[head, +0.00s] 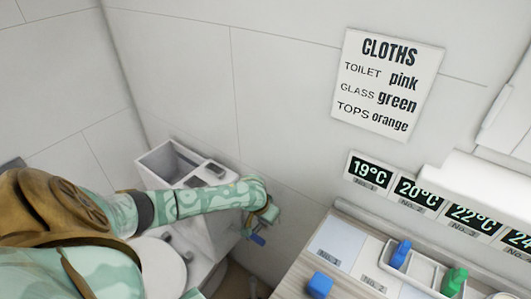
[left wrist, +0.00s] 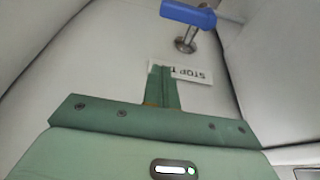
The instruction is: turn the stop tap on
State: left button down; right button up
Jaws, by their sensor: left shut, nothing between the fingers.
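The stop tap has a blue lever handle (left wrist: 187,15) on a metal stem (left wrist: 186,42) against the pale wall. It shows at the top of the left wrist view, with the handle lying across the picture. In the head view the blue handle (head: 257,239) is small, just below my left gripper (head: 268,213). An upside-down label reading "STOP T" (left wrist: 192,74) is on the wall, partly hidden by my fingers. My left gripper (left wrist: 163,70) is shut and empty, with its tips apart from the handle in the left wrist view. My right gripper is not in view.
A white toilet cistern (head: 175,160) stands behind my left arm. At right is a counter with numbered pads, a blue block (head: 320,284) and a tray (head: 425,274) holding blue and green items. Temperature displays (head: 370,173) and a cloths sign (head: 388,85) are on the wall.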

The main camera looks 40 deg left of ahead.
aim_at(254, 237)
pick_arm(q)
notch_tip(254, 237, down, 9)
jog(key=b, duration=0.6)
jog(key=shift+s+f, duration=0.15)
jog(key=shift+s, duration=0.25)
